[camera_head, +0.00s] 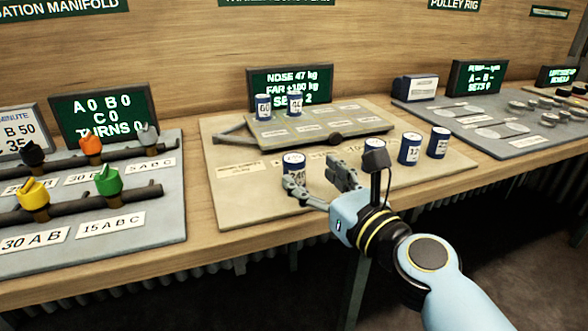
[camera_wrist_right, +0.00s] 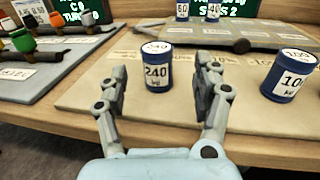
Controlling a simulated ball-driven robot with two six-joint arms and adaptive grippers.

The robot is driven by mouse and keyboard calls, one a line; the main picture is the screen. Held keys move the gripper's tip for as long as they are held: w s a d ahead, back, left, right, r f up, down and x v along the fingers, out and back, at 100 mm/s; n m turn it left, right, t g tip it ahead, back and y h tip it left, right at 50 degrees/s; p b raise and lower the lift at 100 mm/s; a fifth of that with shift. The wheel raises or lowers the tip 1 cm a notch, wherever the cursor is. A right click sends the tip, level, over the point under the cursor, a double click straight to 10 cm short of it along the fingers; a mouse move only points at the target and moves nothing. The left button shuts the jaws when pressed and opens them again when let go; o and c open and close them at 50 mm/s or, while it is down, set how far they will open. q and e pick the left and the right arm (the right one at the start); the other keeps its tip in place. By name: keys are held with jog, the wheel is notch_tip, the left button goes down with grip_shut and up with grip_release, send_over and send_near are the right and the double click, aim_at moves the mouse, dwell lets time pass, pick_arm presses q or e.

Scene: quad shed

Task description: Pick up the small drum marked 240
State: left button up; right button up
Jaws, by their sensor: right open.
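The small drum marked 240 (camera_head: 293,163) is blue with a white label and a pale top. It stands upright on the tan board in front of the trailer model. In the right wrist view the drum (camera_wrist_right: 157,70) shows its label between the fingers. My right gripper (camera_head: 314,175) is open, low over the board, with its fingers pointing at the drum. The left finger hides the drum's lower part in the head view. In the right wrist view my right gripper (camera_wrist_right: 163,82) shows a gap on both sides of the drum. My left gripper is not in view.
A drum marked 100 (camera_wrist_right: 291,76) stands to the right, with two more drums (camera_head: 410,149) (camera_head: 438,142) beyond. Two small drums (camera_head: 263,107) (camera_head: 295,104) stand on the trailer deck (camera_head: 350,126). A valve panel (camera_head: 160,215) lies left. The board's front left is clear.

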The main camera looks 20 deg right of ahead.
aim_at(301, 166)
jog(key=x, duration=0.6)
jog(key=shift+a+r, duration=0.2)
jog(key=shift+s, duration=0.1)
jog(key=shift+c, duration=0.2)
grip_shut()
